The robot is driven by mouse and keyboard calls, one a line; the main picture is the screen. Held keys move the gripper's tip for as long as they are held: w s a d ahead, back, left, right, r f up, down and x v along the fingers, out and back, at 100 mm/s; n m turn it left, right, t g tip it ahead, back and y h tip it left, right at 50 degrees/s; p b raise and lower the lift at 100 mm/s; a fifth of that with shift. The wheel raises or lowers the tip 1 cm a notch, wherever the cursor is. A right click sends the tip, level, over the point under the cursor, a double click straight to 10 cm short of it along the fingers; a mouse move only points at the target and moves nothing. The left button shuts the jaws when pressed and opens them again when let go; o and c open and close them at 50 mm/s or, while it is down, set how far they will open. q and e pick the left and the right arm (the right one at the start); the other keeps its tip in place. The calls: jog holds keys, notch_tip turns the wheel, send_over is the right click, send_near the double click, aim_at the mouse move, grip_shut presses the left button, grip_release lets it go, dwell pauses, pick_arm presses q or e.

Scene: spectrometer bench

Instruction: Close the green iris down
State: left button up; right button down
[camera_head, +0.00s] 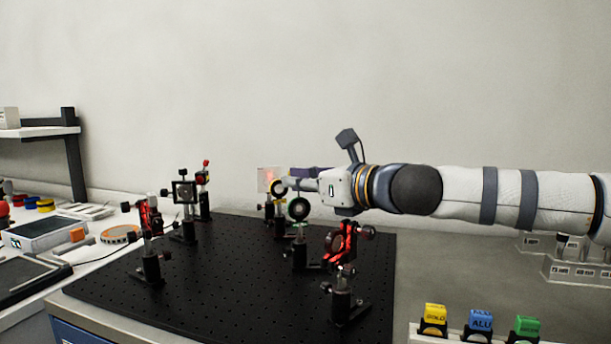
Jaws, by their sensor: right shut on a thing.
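The green iris (298,209) is a dark ring with a green rim, upright on a post on the black breadboard. My right gripper (284,184) reaches in from the right, just above and slightly left of the green iris. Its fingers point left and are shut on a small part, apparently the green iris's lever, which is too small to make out. A yellow-rimmed iris (277,188) shows right at the fingertips, partly covered; I cannot tell the depth between them. My left gripper is not in view.
The black breadboard (225,290) carries several posts: a red mount (341,243) in front, a square dark mount (184,192) and another red mount (150,215) on the left. Yellow, blue and green labelled blocks (480,322) stand at the front right. The breadboard's front middle is clear.

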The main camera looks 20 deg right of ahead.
jog(key=shift+a+n+g+h, duration=0.45)
jog(key=shift+a+n, duration=0.25)
jog(key=shift+n, duration=0.4)
jog(key=shift+s+a+f+n+g+h, duration=0.1)
jog(key=shift+a+f+n+g+h, duration=0.3)
jog(key=shift+n+h, duration=0.35)
jog(key=shift+a+f+n+g+h, duration=0.1)
jog(key=shift+a+f+n+h, duration=0.1)
jog(key=shift+a+n+h, duration=0.5)
jog(key=shift+d, duration=0.2)
jog(key=c, duration=1.6)
grip_release()
jog(key=shift+f, duration=0.1)
jog(key=shift+c, duration=0.2)
jog(key=v, duration=1.2)
